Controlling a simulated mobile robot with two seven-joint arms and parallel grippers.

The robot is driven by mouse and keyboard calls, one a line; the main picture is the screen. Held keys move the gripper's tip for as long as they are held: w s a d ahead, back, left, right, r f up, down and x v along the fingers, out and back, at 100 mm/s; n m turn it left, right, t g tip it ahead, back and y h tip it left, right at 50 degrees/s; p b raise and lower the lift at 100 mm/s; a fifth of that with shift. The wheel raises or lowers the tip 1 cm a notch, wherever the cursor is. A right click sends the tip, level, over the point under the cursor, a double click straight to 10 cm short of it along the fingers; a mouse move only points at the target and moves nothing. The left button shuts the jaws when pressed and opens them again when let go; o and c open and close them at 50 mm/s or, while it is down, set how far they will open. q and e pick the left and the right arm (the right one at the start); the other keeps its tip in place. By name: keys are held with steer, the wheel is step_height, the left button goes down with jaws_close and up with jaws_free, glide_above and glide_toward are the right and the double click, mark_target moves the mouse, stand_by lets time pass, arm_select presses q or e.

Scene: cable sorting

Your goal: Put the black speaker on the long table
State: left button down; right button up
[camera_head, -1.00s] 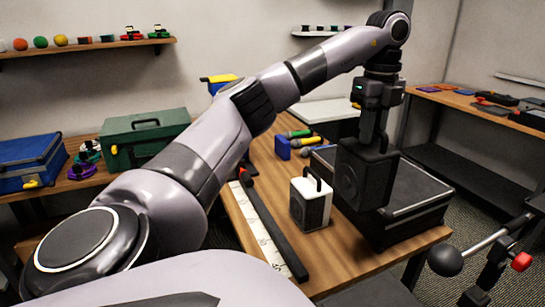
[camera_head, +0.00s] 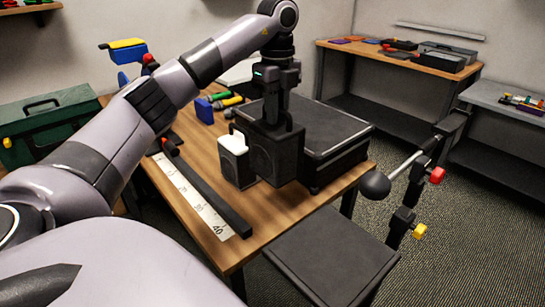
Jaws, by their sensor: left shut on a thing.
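My left gripper (camera_head: 279,118) is shut on the black speaker (camera_head: 277,153), a dark box with a round speaker face. It holds the speaker upright from above, over the near wooden table (camera_head: 208,160). I cannot tell which table is the long one. My right gripper is not in view.
A ruler strip with a black bar (camera_head: 205,190) lies along the near table. A black stool-like top (camera_head: 330,255) and a ball-ended lever (camera_head: 376,184) stand at the front right. A grey table (camera_head: 505,97) is at right.

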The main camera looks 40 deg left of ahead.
mark_target(276, 153)
arm_select(q)
step_height(276, 153, down, 11)
steer(key=shift+r, duration=0.1)
stand_by(0.4)
steer(key=c, duration=1.4)
jaws_free()
steer(key=shift+f, duration=0.3)
steer(key=o, duration=0.4)
steer(key=shift+c, duration=0.2)
step_height(276, 153, up, 12)
steer(key=shift+r, duration=0.2)
